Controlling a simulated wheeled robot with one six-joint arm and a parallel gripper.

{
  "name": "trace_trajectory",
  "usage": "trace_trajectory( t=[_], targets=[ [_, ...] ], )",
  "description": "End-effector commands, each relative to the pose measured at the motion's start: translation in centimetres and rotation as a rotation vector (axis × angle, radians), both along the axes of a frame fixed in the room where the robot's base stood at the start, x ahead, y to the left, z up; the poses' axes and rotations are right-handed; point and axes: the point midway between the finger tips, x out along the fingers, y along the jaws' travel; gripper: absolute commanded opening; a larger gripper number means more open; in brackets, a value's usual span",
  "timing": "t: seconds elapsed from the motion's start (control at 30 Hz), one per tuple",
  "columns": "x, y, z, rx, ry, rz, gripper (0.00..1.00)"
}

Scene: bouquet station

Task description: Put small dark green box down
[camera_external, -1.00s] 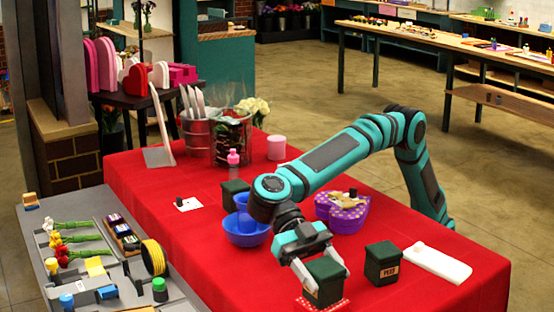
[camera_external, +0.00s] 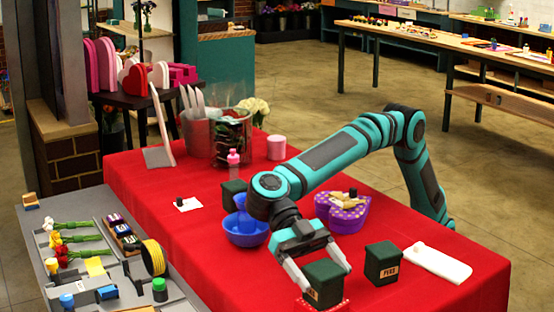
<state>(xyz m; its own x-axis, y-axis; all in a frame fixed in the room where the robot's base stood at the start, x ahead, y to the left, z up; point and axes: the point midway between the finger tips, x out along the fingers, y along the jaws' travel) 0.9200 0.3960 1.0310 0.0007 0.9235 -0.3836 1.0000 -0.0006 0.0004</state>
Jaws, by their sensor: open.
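A small dark green box (camera_external: 325,281) sits at the front of the red-covered table, on a red patterned mat (camera_external: 340,306) that shows only at its edges. My gripper (camera_external: 318,275) is over this box with its fingers open on either side of it. Whether a finger touches the box cannot be told. A second dark green box (camera_external: 382,263) with a light label stands just to the right. A third dark green box (camera_external: 233,193) stands farther back, beside a blue bowl (camera_external: 246,230).
A purple heart-shaped box (camera_external: 342,211) stands behind my gripper. A white folded cloth (camera_external: 437,263) lies to the right. The red tablecloth (camera_external: 190,240) is clear at the left front.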

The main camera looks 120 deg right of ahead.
Motion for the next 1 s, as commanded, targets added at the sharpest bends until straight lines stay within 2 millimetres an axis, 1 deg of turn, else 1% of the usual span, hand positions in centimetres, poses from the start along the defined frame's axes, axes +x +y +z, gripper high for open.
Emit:
trace_trajectory(
  t=[0.3, 0.5, 0.7, 1.0],
  targets=[
    [0.1, -5.7, 2.3, 0.000, -0.001, -0.003, 0.80],
    [0.0, -8.6, 3.5, 0.000, -0.001, -0.002, 0.80],
    [0.0, -10.0, 4.1, 0.000, 0.000, -0.001, 0.80],
    [0.0, -10.2, 4.3, -0.001, 0.001, -0.001, 0.80]
  ],
)
